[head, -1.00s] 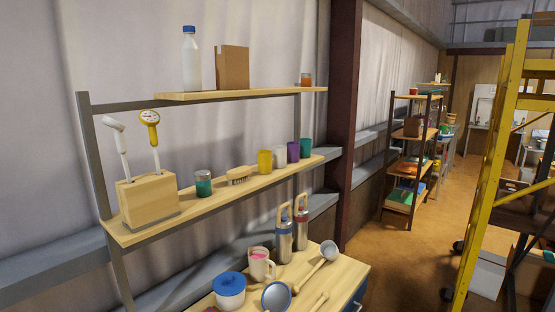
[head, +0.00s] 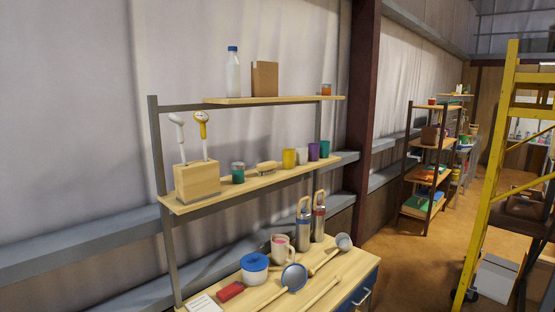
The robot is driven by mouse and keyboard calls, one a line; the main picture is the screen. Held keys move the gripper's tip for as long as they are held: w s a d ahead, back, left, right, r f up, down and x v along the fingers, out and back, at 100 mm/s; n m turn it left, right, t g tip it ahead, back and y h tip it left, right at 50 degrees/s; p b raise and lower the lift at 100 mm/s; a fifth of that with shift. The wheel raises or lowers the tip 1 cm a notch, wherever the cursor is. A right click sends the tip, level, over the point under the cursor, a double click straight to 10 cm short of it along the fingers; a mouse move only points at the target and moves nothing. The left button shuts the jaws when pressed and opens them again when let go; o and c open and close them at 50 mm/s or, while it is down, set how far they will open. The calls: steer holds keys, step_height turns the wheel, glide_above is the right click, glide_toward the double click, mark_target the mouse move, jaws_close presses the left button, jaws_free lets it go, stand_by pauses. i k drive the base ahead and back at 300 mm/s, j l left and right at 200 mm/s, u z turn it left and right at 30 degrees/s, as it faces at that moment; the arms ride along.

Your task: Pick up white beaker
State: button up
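The white beaker (head: 301,156) stands upright on the middle wooden shelf (head: 222,194). It sits between a yellow cup (head: 289,158) on its left and a purple cup (head: 313,151) on its right. It is small in view and partly hidden by its neighbours. My gripper is not in view.
A green cup (head: 324,149), a brush (head: 269,167), a dark green jar (head: 238,173) and a wooden block (head: 196,180) share the shelf. Below, a workbench (head: 327,301) holds flasks, a mug and ladles. A yellow ladder (head: 489,180) stands right; brown floor lies between.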

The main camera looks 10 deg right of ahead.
mark_target(301, 151)
steer(key=i+l+u, duration=0.1)
steer(key=u, duration=0.35)
steer(key=i+l+u, duration=0.1)
steer(key=u, duration=0.35)
steer(key=i+l+u, duration=0.1)
steer(key=u, duration=0.35)
steer(key=k+l, duration=0.05)
steer(key=l, duration=0.05)
